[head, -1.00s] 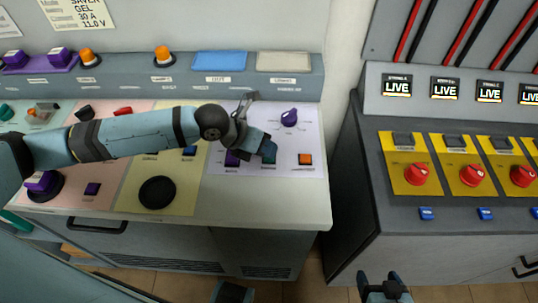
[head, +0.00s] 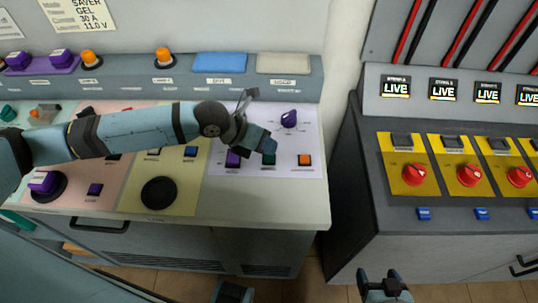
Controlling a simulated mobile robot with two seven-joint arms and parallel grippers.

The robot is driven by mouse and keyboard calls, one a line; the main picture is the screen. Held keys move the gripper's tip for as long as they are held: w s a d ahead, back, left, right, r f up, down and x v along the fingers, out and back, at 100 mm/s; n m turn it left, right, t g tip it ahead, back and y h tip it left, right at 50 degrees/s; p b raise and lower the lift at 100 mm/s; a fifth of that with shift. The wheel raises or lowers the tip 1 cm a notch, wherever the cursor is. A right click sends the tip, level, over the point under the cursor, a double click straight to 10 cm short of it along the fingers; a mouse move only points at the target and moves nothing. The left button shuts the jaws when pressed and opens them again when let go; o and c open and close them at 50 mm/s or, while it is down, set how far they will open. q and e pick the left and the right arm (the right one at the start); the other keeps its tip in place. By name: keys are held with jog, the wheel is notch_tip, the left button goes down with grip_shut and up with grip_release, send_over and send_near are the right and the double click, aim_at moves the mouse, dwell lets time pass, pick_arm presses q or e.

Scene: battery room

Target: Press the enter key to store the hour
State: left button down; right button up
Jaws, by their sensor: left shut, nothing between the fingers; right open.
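On the pale lilac panel, a row of three square keys stands along the front: a purple key (head: 233,159), a dark green key (head: 268,161) and an orange key (head: 305,160). Their labels are too small to read, so I cannot tell which is enter. A purple rotary knob (head: 289,117) sits behind the orange key. My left gripper (head: 270,147) is shut and empty, its tip just behind and apparently above the green key, whose far part it hides. Whether it touches cannot be told. My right gripper (head: 383,281) is open and empty at the bottom, in front of the cabinets.
The console (head: 280,211) carries a yellow panel with a round black knob (head: 159,192) and a pink panel to the left. Blue (head: 220,62) and grey (head: 283,63) pads sit on the rear ledge. A gap separates the right cabinet with red rotary switches (head: 414,174).

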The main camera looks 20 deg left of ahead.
aim_at(268, 156)
pick_arm(q)
jog(key=shift+r+p, duration=1.95)
jog(key=shift+r, duration=0.6)
jog(key=shift+f, duration=0.1)
